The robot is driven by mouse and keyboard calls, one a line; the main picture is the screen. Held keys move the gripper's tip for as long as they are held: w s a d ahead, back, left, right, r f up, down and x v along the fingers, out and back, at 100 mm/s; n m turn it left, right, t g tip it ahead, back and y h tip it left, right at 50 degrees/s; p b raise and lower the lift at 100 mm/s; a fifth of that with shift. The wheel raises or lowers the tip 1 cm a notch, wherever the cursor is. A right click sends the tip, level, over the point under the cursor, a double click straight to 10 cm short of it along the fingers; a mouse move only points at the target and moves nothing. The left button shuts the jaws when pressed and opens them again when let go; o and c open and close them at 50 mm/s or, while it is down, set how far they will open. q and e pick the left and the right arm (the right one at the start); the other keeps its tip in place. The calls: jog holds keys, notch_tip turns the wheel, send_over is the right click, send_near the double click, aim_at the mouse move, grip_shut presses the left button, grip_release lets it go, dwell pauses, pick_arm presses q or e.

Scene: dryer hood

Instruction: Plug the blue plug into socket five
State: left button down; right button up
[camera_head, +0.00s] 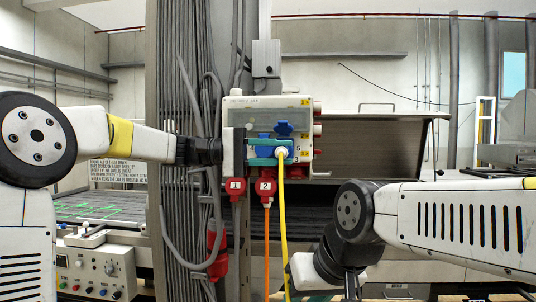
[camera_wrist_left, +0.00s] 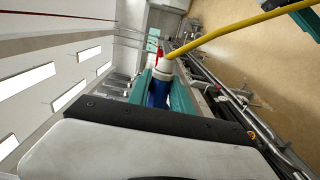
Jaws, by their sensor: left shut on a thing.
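The blue plug (camera_wrist_left: 157,92) has a white collar and a yellow cable (camera_head: 283,220). My left gripper (camera_wrist_left: 160,94) is shut on it, with a teal finger on each side. In the head view the gripper (camera_head: 268,152) holds the plug, its white collar (camera_head: 281,152) showing, in front of the grey socket box (camera_head: 237,103). I cannot tell whether the plug is in or only before a socket. A blue socket lid (camera_head: 284,128) shows just above. No number five is readable. My right gripper (camera_head: 303,272) is low beside the cable; its fingers are mostly out of frame.
Red plugs labelled 1 (camera_head: 236,186) and 2 (camera_head: 266,187) hang below the box on cables. Red sockets (camera_head: 317,130) stick out from its right side. A grey pillar with cables (camera_head: 185,80) stands at its left. A dryer hood (camera_head: 375,145) is behind at right.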

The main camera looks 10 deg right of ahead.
pick_arm(q)
jog(key=shift+w+d, duration=0.3)
jog(key=shift+w, duration=0.75)
jog(key=shift+w+d, duration=0.25)
jog(key=shift+w, duration=0.75)
jog(key=shift+w+d, duration=0.25)
jog(key=shift+w, duration=0.6)
jog(key=shift+w+d, duration=0.2)
jog(key=shift+w, duration=0.6)
jog(key=c, duration=1.1)
grip_release()
jog(key=v, duration=0.7)
jog(key=shift+w+a, duration=0.2)
jog(key=shift+a, duration=0.15)
